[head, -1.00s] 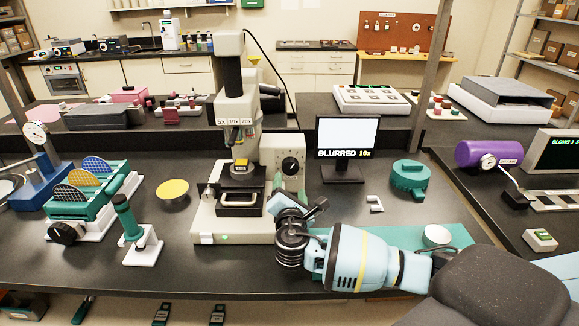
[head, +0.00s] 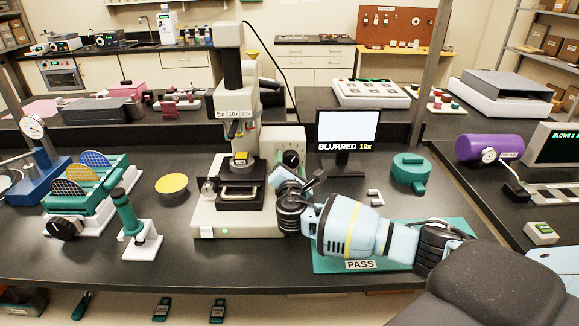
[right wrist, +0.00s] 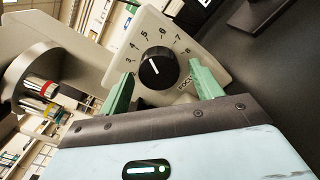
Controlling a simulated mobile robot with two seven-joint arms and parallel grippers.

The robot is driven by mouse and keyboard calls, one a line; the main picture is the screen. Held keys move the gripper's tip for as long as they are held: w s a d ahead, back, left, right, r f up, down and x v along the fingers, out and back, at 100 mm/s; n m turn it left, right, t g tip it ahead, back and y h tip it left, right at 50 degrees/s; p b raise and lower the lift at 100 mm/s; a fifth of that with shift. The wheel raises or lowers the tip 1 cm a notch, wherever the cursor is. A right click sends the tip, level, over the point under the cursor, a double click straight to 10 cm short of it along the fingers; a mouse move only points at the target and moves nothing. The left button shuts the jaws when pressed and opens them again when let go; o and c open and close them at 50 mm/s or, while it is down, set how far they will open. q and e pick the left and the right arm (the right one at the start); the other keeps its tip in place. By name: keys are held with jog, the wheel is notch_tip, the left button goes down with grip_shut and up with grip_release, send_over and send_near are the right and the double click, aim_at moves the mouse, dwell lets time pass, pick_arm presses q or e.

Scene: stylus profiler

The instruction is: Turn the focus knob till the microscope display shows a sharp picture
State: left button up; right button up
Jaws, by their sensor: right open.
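The microscope (head: 234,90) stands on its pale base near the middle of the bench. The display (head: 346,133) reads "BLURRED 10x" under a blank white screen. My right gripper (head: 292,178) is just in front of the panel; in the wrist view its green fingers (right wrist: 162,90) are open either side of the knob, apart from it. My left gripper is not in view.
A green mat (head: 330,262) marked PASS lies under my right arm.

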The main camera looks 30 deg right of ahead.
jog(key=c, duration=1)
jog(key=shift+m, duration=0.3)
jog(key=m, duration=0.3)
jog(key=shift+m+b, duration=0.3)
jog(key=shift+m, duration=0.8)
jog(key=shift+r, duration=0.1)
